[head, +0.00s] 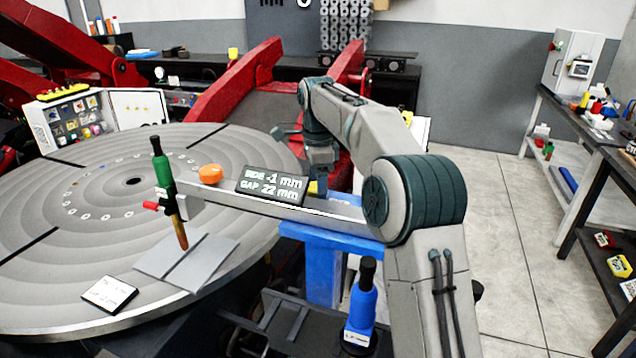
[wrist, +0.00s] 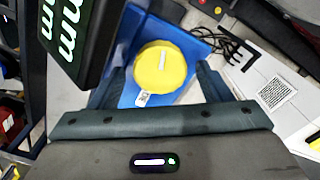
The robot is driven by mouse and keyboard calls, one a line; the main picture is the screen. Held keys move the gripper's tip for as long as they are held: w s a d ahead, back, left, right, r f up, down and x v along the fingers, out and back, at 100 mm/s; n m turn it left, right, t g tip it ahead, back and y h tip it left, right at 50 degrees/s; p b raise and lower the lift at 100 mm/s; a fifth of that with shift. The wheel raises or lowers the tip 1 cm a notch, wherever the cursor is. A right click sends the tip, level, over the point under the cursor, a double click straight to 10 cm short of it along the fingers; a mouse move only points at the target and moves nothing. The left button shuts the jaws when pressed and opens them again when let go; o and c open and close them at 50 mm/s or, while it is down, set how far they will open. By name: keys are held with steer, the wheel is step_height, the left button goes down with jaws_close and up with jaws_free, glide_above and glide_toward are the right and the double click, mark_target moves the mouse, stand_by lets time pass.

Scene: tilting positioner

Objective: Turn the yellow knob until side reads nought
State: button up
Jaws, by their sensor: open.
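The yellow knob (wrist: 160,67) is round with a pale mark on top. In the wrist view it lies between the two fingers of my gripper (wrist: 160,82), with some space on either side. In the head view only a bit of the yellow knob (head: 314,187) shows below my gripper (head: 320,172), which is open above it. The black display (head: 272,185) on the grey arm reads SIDE -1 mm and GAP 22 mm. An orange knob (head: 210,174) sits farther left on that arm. A torch (head: 162,175) with a green body and copper tip hangs at the arm's left end.
The torch tip is over grey plates (head: 205,262) on the round table (head: 60,285). A blue bracket (head: 322,240) supports the grey arm. A blue bottle-like tool (head: 361,305) stands in front. Red beams (head: 235,88) rise behind.

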steer(key=c, duration=1)
steer(key=shift+o, duration=0.2)
steer(key=shift+r+m+p, duration=0.1)
steer(key=shift+m+p, duration=0.25)
steer(key=shift+m, duration=0.45)
steer(key=o, duration=1)
steer(key=shift+c, duration=0.2)
step_height(320, 180, up, 14)
steer(key=p, duration=0.4)
steer(key=shift+f, duration=0.2)
